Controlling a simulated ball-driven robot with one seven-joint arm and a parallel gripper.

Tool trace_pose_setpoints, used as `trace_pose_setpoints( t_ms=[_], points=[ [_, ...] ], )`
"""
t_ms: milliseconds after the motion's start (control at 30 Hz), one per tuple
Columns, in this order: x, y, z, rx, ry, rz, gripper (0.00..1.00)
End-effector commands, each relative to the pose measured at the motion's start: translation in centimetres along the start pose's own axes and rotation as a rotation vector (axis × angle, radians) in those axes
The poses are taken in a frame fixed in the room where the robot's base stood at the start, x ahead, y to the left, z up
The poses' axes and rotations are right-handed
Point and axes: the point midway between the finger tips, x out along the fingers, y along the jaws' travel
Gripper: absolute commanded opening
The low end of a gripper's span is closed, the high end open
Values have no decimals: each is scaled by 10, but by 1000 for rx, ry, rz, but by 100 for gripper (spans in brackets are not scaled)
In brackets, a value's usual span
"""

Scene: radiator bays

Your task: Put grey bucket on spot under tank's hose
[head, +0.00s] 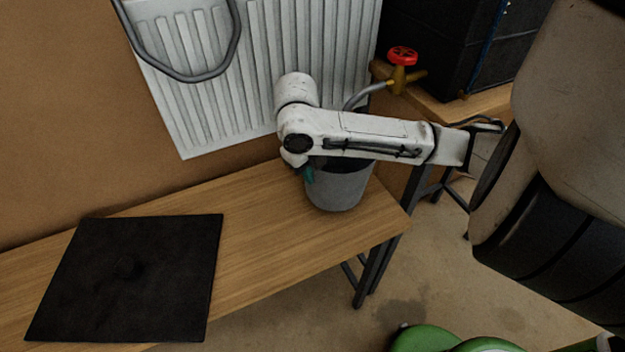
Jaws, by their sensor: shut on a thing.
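The grey bucket (342,192) is upright at the right end of the wooden bench. My arm hides part of its top. I cannot tell whether its base touches the bench. My gripper (309,174) points down at the bucket's left rim and is shut on it; the fingers are mostly hidden by my wrist. The black tank (440,45) stands at the upper right, with a brass valve and red handwheel (402,56). A grey hose (366,93) runs from the valve down to the left, and its end is hidden behind my arm. No marked spot shows under it.
The wooden bench (262,222) carries a flat black mat (130,278) at left. A white radiator (210,75) with a grey looped pipe (232,52) hangs on the wall behind. A green object (450,340) is on the floor at the bottom. The bench between mat and bucket is clear.

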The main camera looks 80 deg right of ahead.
Motion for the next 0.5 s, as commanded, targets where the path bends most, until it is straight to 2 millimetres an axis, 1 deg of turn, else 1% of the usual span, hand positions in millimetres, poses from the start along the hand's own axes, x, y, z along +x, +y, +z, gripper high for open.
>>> trace_pose_setpoints(
  t_ms=[233, 300, 500],
  points=[
    [31, 4, -1, 1, 3, 0, 0],
    [33, 5, 0, 0, 0, -1, 0],
    [33, 5, 0, 0, 0, -1, 0]
  ],
)
